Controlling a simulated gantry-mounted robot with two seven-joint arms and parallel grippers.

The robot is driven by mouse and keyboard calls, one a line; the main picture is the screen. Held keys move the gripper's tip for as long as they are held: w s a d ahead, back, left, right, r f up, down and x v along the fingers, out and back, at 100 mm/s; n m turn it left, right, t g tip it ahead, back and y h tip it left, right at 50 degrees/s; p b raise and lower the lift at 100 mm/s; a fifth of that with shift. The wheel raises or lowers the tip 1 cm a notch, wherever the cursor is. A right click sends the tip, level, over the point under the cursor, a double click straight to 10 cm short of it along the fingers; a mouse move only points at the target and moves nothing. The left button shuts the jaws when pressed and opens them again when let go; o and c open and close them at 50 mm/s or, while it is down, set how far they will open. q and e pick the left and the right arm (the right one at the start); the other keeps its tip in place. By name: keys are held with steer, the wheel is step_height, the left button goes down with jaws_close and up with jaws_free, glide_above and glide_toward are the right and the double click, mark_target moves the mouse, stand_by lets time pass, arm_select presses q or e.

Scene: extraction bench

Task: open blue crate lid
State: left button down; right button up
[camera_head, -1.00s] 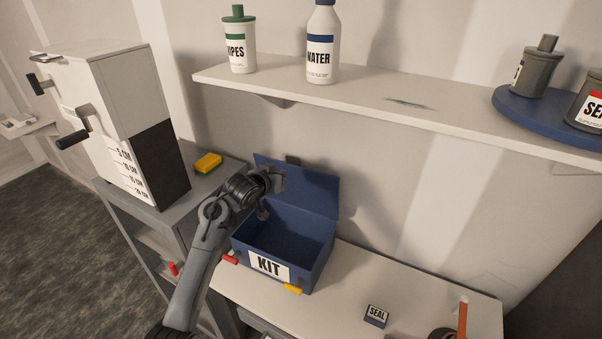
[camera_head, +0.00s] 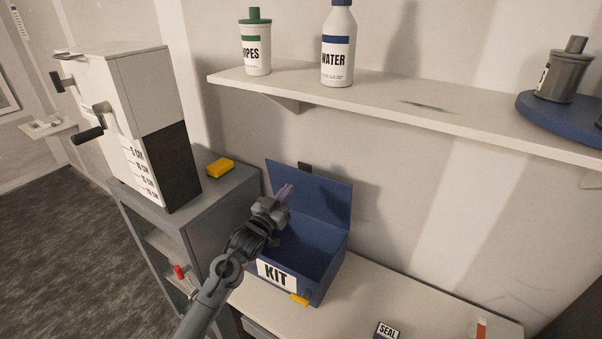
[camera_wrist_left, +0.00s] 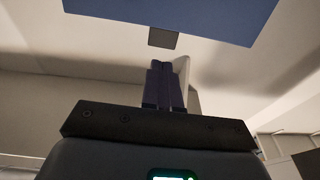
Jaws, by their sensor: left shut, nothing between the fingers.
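The blue crate (camera_head: 327,265) marked KIT stands on the white bench against the wall. Its blue lid (camera_head: 322,198) stands raised at the back, leaning toward the wall, and the inside of the crate shows. A small dark tab (camera_head: 304,167) sits on the lid's top edge. My left gripper (camera_head: 286,190) is shut and empty, in front of the lid and above the crate's left side. In the left wrist view the closed fingers (camera_wrist_left: 164,84) point toward the tab (camera_wrist_left: 163,38) and the blue lid (camera_wrist_left: 175,12), with a gap between. My right gripper is out of view.
A shelf (camera_head: 400,112) above holds a WIPES tub (camera_head: 256,50) and a WATER bottle (camera_head: 338,55). A grey cabinet (camera_head: 215,205) with a yellow sponge (camera_head: 220,168) and a tall white-and-black box (camera_head: 150,130) stand left. A SEAL box (camera_head: 386,330) lies on the bench.

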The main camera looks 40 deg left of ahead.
mark_target(305, 167)
arm_select(q)
steer(key=p+x, duration=0.1)
steer(key=x, duration=0.7)
steer(key=shift+w+r, duration=0.1)
steer(key=shift+w, duration=0.15)
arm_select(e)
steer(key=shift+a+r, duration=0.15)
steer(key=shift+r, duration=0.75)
